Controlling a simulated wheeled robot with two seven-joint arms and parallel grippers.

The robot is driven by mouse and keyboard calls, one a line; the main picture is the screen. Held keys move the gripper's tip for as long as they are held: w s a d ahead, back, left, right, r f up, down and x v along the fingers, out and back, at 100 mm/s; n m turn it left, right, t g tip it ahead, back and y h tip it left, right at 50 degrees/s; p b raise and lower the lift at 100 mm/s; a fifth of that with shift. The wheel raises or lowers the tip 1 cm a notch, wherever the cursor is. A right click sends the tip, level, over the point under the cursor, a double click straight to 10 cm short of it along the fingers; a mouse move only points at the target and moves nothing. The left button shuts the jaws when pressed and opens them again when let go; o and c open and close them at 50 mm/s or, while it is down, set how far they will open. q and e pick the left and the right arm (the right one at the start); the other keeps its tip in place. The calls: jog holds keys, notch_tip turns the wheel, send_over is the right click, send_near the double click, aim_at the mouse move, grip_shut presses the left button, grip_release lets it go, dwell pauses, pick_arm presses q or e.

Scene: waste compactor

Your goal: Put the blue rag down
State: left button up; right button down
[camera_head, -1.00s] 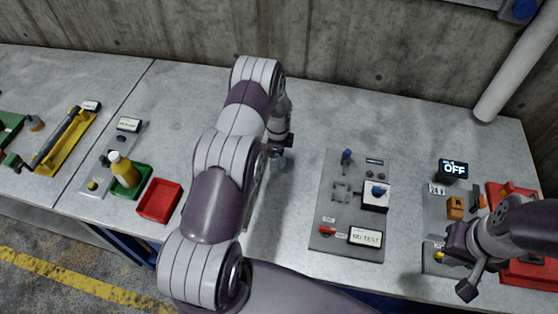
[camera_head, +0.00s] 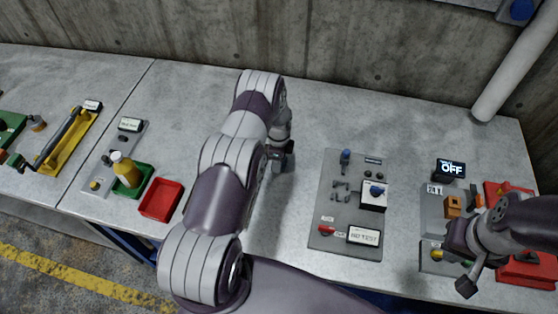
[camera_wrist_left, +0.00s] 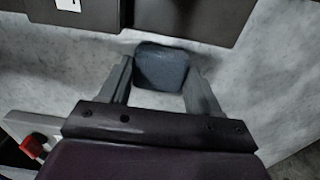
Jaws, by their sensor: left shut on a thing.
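The blue rag (camera_wrist_left: 162,68) shows in the left wrist view as a dark blue-grey, rounded block between the two fingers of my left gripper (camera_wrist_left: 160,85). The gripper is shut on it. In the head view my left gripper (camera_head: 283,160) is low over the bench, left of the grey panel; the rag is hidden there. I cannot tell whether the rag touches the bench. My right gripper (camera_head: 460,262) is over the front of the right-hand station; its jaw gap is not clear.
The bench (camera_head: 380,112) is clear behind and around my left gripper. The grey panel (camera_head: 325,210) with a red switch (camera_head: 326,230) lies to its right. Red (camera_head: 161,200) and green (camera_head: 132,180) trays stand left. An "OFF" display (camera_head: 451,169) is at right. A concrete wall is behind.

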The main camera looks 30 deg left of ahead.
pick_arm(q)
notch_tip(320, 180, up, 4)
jog(key=shift+f+b, duration=0.25)
jog(key=shift+b, duration=0.9)
jog(key=d+r+b, duration=0.4)
jog(key=d+r, duration=0.3)
jog(key=d, duration=0.4)
jog(key=s+f+n+b, duration=0.3)
jog(key=s+n, duration=0.4)
jog(key=n, duration=0.8)
jog(key=shift+s+f+b, duration=0.15)
jog(key=shift+f+b, duration=0.2)
jog(key=shift+f, duration=0.05)
jog(key=shift+d, duration=0.1)
jog(key=shift+s, duration=0.1)
